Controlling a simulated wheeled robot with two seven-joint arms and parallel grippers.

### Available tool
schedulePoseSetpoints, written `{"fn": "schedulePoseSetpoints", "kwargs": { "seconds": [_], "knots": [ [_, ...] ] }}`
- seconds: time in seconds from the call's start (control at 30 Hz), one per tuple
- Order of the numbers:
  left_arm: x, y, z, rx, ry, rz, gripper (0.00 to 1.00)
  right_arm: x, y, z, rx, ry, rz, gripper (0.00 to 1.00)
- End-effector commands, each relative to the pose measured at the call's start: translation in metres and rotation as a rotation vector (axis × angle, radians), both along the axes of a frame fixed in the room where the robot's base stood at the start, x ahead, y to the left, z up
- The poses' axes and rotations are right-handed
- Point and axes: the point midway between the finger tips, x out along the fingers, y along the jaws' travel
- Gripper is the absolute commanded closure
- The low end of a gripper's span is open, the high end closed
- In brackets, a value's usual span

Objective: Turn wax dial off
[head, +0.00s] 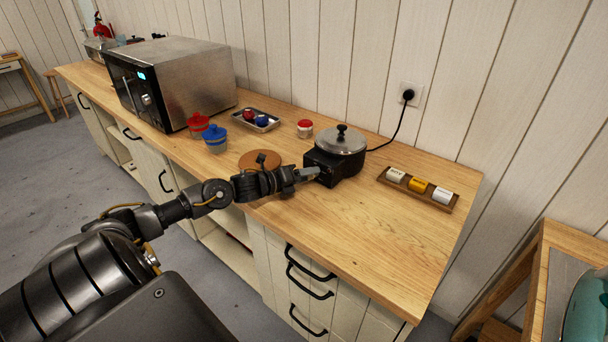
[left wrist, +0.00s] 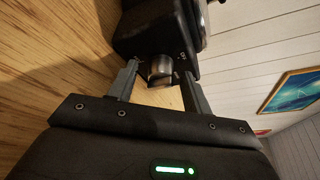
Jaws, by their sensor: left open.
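The wax pot (head: 336,158) is a black box with a lidded metal pot, standing on the wooden counter with a cable to the wall socket. Its dial is hidden behind my gripper in the head view. In the left wrist view the dial (left wrist: 161,70) is a round metallic knob on the black housing (left wrist: 150,32). My left gripper (head: 308,173) is at the front of the pot. In the left wrist view its open fingers (left wrist: 158,82) stand on either side of the dial, with a gap visible on the left; contact on the right is unclear. My right gripper is not in view.
A microwave (head: 190,80), red jar (head: 197,124), blue jar (head: 215,138) and metal tray (head: 262,124) stand left of the pot. A round brown board (head: 260,160) lies near my wrist. The counter's front right is clear.

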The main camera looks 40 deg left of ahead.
Motion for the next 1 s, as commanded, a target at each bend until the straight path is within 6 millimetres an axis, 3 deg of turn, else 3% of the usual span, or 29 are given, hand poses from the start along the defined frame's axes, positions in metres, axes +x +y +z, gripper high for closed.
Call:
{"fn": "schedulePoseSetpoints", "kwargs": {
  "seconds": [0.17,0.7,1.0],
  "knots": [
    [-0.008,0.003,-0.001,0.002,0.003,0.001,0.51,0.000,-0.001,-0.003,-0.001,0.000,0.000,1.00],
    [-0.077,0.024,0.014,0.001,0.005,-0.001,0.51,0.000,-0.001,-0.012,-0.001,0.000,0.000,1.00],
    [-0.097,0.031,0.020,-0.001,0.001,0.001,0.51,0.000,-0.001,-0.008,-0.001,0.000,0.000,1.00]
  ]
}}
